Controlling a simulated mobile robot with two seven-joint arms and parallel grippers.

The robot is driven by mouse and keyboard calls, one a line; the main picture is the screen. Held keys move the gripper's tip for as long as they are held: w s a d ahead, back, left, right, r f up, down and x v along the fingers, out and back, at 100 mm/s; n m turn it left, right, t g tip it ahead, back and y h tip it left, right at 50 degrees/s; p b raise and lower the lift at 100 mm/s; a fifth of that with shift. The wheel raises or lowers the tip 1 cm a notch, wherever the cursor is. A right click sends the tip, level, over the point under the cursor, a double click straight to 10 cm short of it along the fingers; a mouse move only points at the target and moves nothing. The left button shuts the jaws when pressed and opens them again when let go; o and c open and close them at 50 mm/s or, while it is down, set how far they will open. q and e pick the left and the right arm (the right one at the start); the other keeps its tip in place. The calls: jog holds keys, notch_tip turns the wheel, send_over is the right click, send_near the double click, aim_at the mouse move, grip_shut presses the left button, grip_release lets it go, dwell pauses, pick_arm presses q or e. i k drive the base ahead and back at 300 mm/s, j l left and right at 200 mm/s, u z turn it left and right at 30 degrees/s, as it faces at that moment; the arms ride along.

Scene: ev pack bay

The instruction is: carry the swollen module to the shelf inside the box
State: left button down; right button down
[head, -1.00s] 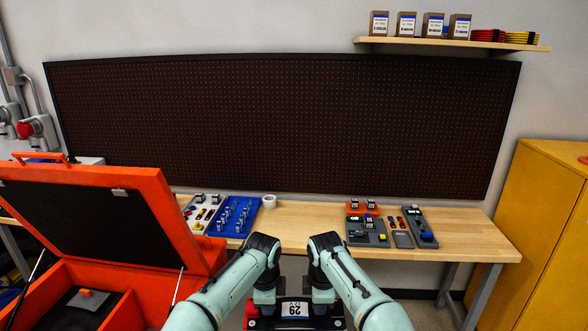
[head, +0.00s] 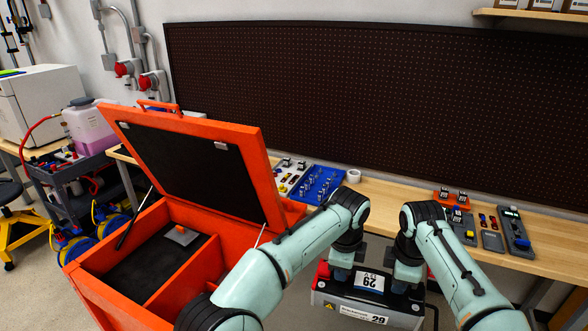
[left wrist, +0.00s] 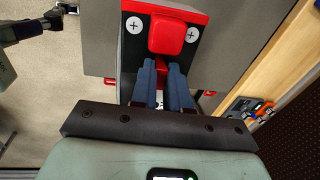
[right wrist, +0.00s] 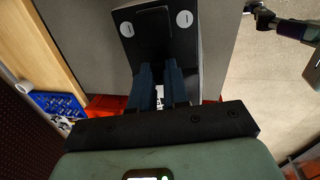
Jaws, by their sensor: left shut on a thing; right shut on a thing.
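The module (head: 345,304), a dark and grey block with labels reading 29, hangs between my two grippers low in the head view. My left gripper (head: 341,270) is shut on its red-capped end (left wrist: 165,35). My right gripper (head: 406,280) is shut on its black end (right wrist: 155,35). Arms and grippers hide part of the module; I cannot tell any swelling. The orange box (head: 215,258) stands open to the left of the module, its lid (head: 195,165) raised.
A wooden bench (head: 385,200) runs behind the module, holding a blue tray (head: 318,185), a white roll (head: 346,185) and dark parts trays at right. The box's orange dividers and walls rise beside the shelf. A cart (head: 75,165) with a jug stands further left.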

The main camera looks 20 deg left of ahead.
aim_at(134, 281)
jog(key=k+j, duration=0.15)
jog(key=j, duration=0.35)
jog(key=k+j, duration=0.1)
jog(key=j, duration=0.4)
jog(key=k+j+u, duration=0.1)
jog(key=j, duration=0.4)
jog(key=k+j, duration=0.15)
jog(key=j, duration=0.35)
jog(key=k+j+u, duration=0.1)
jog(key=j, duration=0.4)
jog(key=k+j, duration=0.1)
jog(key=j, duration=0.4)
jog(key=k+j, duration=0.1)
jog(key=j, duration=0.4)
jog(key=u, duration=0.05)
